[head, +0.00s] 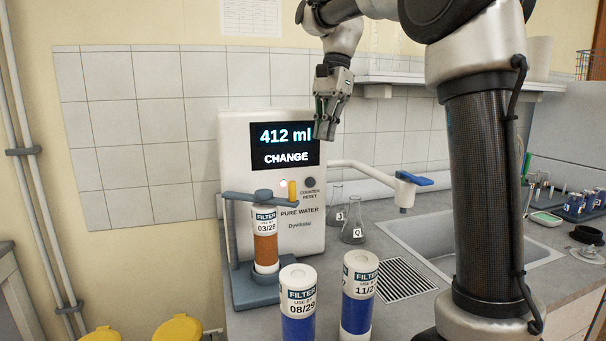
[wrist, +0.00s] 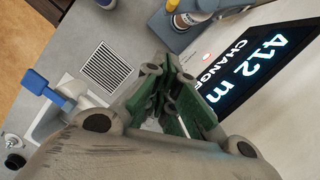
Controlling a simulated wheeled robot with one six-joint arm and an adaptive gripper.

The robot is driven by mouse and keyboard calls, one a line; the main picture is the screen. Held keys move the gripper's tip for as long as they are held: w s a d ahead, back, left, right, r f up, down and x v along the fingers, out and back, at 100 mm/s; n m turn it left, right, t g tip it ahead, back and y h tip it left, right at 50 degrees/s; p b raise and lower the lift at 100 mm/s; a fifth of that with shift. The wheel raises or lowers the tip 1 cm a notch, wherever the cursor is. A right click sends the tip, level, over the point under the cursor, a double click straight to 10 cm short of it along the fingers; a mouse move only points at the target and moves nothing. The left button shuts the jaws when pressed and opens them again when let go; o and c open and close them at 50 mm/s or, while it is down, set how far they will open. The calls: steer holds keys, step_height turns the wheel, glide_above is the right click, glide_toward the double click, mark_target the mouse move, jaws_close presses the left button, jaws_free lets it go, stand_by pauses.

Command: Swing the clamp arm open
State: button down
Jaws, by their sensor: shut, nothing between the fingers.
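The cartridge stands upright on a blue-grey base (head: 262,290) in front of the white water unit (head: 230,140). My gripper (head: 325,135) is shut and empty, in front of the right edge of the display, above and right of the clamp arm. In the wrist view its green-padded fingers (wrist: 172,105) show; part of the clamp holder (wrist: 180,22) is at the top.
Two blue filters (head: 298,325) (head: 357,316) stand upright at the front, marked 08/29 and 11/2 with the rest cut off. The unit's spout with a blue lever (head: 414,178) reaches right over the sink (head: 440,250). Two flasks (head: 353,230) stand behind the drain grate (head: 400,280).

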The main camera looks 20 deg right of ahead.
steer(key=s+a+f, duration=0.3)
steer(key=a+f, duration=0.2)
steer(key=f, duration=0.4)
steer(key=shift+a+f, duration=0.3)
steer(key=shift+f, duration=0.1)
steer(key=shift+s, duration=0.2)
